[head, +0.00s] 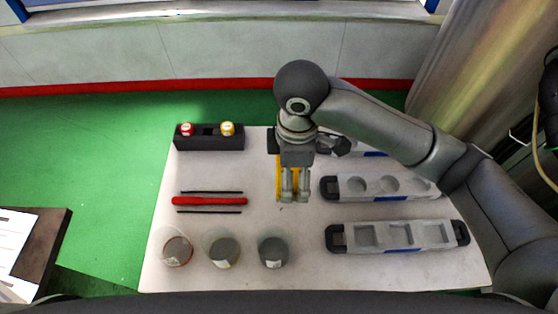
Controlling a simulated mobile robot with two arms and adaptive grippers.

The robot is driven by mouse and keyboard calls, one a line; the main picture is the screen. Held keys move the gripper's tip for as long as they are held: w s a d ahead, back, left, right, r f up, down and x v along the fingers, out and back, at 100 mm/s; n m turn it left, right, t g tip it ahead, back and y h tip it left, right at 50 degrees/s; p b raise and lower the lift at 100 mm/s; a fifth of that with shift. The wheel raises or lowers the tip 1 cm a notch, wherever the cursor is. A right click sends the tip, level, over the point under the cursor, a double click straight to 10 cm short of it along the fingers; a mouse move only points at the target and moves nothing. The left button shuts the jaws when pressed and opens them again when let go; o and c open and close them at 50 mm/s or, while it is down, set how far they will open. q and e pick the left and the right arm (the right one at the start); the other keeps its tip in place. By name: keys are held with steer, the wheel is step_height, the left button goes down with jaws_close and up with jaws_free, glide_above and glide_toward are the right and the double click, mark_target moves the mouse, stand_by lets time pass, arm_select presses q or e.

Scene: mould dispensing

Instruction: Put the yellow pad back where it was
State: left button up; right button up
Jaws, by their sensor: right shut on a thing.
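The yellow pad (279,178) is a thin yellow strip, mostly hidden behind my right gripper, its edges showing beside the fingers. My right gripper (295,192) points down over the middle of the white table (290,228) and is shut on the yellow pad. I cannot tell whether the pad touches the table. My left gripper is out of view.
A black holder (209,144) with a red-capped and a yellow-capped jar stands at the back left. A red bar (209,201) lies between two thin dark rods. Several cups line the front left. Grey moulds (398,237) lie at right.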

steer(key=w+a+f, duration=0.1)
steer(key=w+f, duration=0.1)
steer(key=w, duration=0.1)
steer(key=w+f, duration=0.3)
steer(key=w+a+f, duration=0.1)
steer(key=w+f, duration=0.1)
steer(key=w, duration=0.2)
steer(key=shift+a+f+p, duration=0.3)
steer(key=shift+a, duration=0.05)
steer(key=shift+w+a+f, duration=0.1)
steer(key=shift+w+f, duration=0.3)
steer(key=shift+f, duration=0.35)
steer(key=shift+f+p, duration=0.4)
steer(key=shift+f, duration=0.9)
steer(key=shift+f, duration=0.2)
steer(key=o, duration=0.7)
steer(key=shift+o, duration=0.2)
